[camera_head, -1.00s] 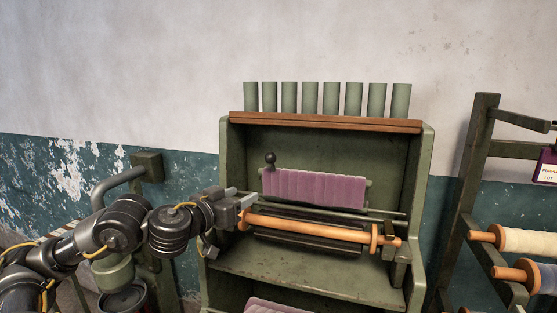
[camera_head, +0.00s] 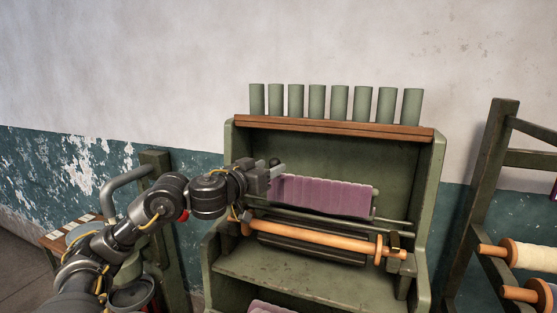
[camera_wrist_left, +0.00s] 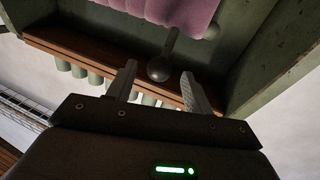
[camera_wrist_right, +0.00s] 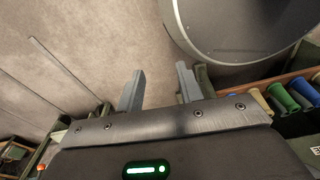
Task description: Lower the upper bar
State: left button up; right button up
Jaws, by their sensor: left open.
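The upper bar (camera_head: 375,193) runs across the green cabinet, mostly hidden behind a purple pleated cloth (camera_head: 322,197). A dark ball knob (camera_head: 274,161) on a short stem stands at its left end, partly behind my gripper. My left gripper (camera_head: 280,176) is open at that end. In the left wrist view the knob (camera_wrist_left: 158,70) lies between the two spread fingers in the picture; neither finger visibly touches it. My right gripper (camera_wrist_right: 158,88) shows only in its own wrist view, open and empty.
Below the cloth are a thin rod (camera_head: 395,222) and an orange roller (camera_head: 320,241). Several green tubes (camera_head: 337,102) stand on the cabinet's wooden top (camera_head: 335,126). A spool rack (camera_head: 487,170) is at right. Near my right gripper are a round grey surface (camera_wrist_right: 240,25) and coloured spools (camera_wrist_right: 283,97).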

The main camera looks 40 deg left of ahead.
pick_arm(q)
jog(key=w, duration=0.2)
jog(key=shift+w, duration=0.3)
jog(key=shift+w+a, duration=0.15)
jog(key=shift+w, duration=0.4)
pick_arm(e)
jog(key=shift+s+d+r, duration=0.1)
jog(key=shift+s, duration=0.5)
jog(key=shift+s+d+r, duration=0.1)
jog(key=shift+s, duration=0.45)
pick_arm(q)
jog(key=shift+c, duration=0.2)
pick_arm(e)
jog(key=shift+w+d, duration=0.1)
jog(key=shift+w, duration=0.05)
